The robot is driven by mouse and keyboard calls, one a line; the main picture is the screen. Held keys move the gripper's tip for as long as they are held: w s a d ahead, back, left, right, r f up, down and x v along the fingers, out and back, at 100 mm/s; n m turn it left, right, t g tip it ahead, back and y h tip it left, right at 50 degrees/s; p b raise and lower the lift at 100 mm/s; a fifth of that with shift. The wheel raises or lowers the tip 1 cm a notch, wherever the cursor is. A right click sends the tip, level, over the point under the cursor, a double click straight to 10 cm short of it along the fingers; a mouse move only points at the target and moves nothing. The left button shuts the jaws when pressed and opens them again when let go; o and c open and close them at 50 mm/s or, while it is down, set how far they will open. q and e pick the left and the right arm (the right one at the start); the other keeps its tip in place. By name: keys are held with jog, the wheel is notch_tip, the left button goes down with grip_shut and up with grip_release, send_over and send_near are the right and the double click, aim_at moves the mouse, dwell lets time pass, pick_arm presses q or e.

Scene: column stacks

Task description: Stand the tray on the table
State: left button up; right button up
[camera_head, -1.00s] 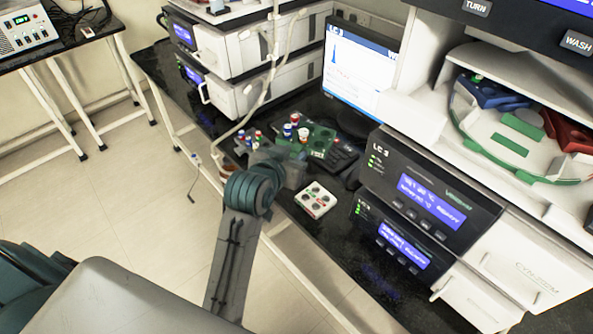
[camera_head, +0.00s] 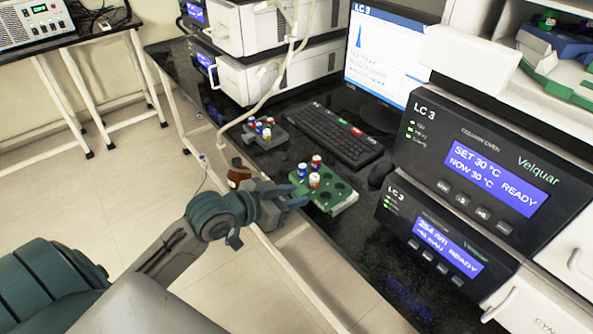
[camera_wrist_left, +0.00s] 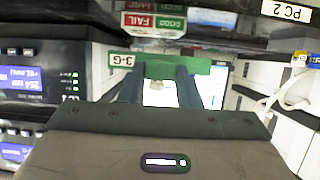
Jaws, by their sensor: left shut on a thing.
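The green tray (camera_head: 338,197) has round wells and a few capped vials (camera_head: 315,181) standing in it. It is level near the front edge of the black table, right of my left gripper (camera_head: 299,196). My left gripper is shut on the tray's near left side. In the left wrist view, its two fingers (camera_wrist_left: 160,88) meet the green tray wall (camera_wrist_left: 165,68), beside a "3-G" label. A pale edge shows under the tray; I cannot tell whether the tray touches the table (camera_head: 300,235) or something below it. My right gripper is not in view.
A grey rack with vials (camera_head: 265,135) and a black keyboard (camera_head: 333,135) lie behind the tray. A brown bottle (camera_head: 238,172) is by the front edge. A mouse (camera_head: 380,173) and LC 3 instruments (camera_head: 480,180) stand close on the right.

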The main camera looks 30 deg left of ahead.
pick_arm(q)
jog(key=shift+w+a+f, duration=0.1)
jog(key=shift+w+a, duration=0.05)
jog(key=shift+a, duration=0.05)
send_over(278, 172)
jog(key=shift+s+d+f, duration=0.15)
jog(key=shift+s+f, duration=0.05)
jog(key=shift+f, duration=0.5)
jog(key=shift+w+f, duration=0.2)
notch_tip(278, 172, down, 3)
jog(key=shift+r+p, duration=0.1)
jog(key=shift+p, duration=0.2)
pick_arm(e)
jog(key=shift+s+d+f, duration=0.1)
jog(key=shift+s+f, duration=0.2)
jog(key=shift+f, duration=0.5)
pick_arm(q)
jog(key=shift+f, duration=0.25)
jog(key=o, duration=1)
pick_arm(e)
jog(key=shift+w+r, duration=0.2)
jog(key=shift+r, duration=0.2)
